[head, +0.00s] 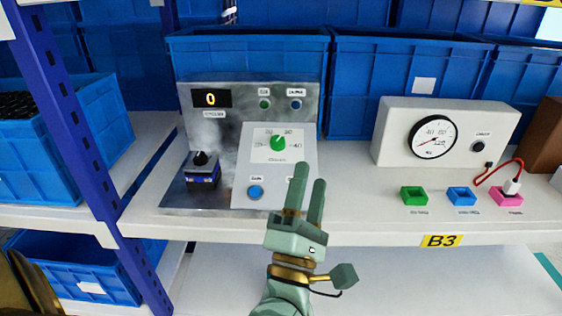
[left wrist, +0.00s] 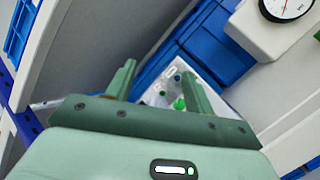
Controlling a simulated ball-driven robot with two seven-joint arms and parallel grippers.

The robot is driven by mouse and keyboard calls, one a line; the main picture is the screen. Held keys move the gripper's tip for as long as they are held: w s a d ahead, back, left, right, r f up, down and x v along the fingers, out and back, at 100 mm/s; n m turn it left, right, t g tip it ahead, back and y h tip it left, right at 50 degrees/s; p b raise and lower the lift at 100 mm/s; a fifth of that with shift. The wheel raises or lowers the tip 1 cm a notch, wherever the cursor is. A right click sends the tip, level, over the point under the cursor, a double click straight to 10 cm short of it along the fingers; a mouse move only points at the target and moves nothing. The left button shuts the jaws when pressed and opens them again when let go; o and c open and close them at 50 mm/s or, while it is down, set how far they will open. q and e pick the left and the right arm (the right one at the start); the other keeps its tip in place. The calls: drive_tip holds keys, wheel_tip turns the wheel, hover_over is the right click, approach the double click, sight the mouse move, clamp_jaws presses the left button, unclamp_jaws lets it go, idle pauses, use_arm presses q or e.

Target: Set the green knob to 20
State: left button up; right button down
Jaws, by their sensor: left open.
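The dial carries printed numbers, with 20 near the top and 40 at the right; the knob's exact pointing is too small to tell. My left gripper (head: 307,187) is open and empty, in front of and below the dial, apart from the knob. In the left wrist view the knob (left wrist: 179,104) shows between the fingers (left wrist: 156,80), close to the right finger. My right gripper is not in view.
A white gauge box (head: 388,135) and green, blue and pink sockets stand right. Blue bins (head: 250,62) line the back. A blue post (head: 75,130) stands left.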

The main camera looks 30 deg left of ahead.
use_arm(q)
drive_tip(key=a+n+g+y, duration=0.5)
drive_tip(key=n+g, duration=0.1)
drive_tip(key=n, duration=0.7)
drive_tip(key=n+g+h+b, duration=0.2)
drive_tip(key=n+g, duration=0.1)
drive_tip(key=n, duration=0.1)
approach(278, 142)
drive_tip(key=x, duration=0.8)
drive_tip(key=shift+w+a, duration=0.1)
drive_tip(key=shift+w, duration=0.05)
drive_tip(key=c, duration=1)
